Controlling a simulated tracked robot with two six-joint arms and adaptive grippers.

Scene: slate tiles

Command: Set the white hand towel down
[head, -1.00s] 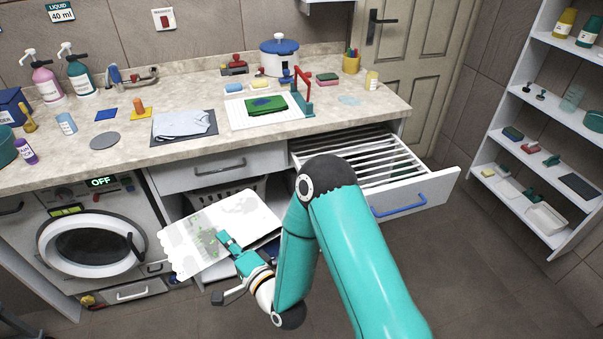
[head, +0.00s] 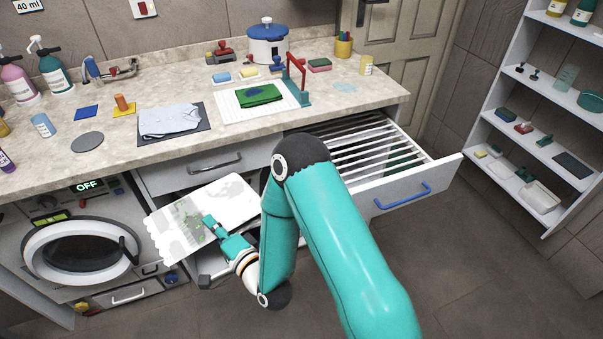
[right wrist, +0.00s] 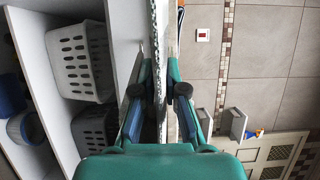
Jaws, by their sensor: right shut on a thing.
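The white hand towel (head: 238,192) is a flat white sheet with grey patches, small green marks and a wavy left edge. It is held in the air in front of the cabinet, below the counter top. My right gripper (head: 208,222) is shut on it near its lower edge. My left gripper is not in view.
The stone counter (head: 190,95) bears a folded pale blue cloth (head: 168,120) on a dark mat and a green cloth (head: 258,96) on a white ribbed board. A drawer with white bars (head: 410,195) stands open at right. The washer (head: 80,245) is at left. Baskets (right wrist: 78,62) sit below.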

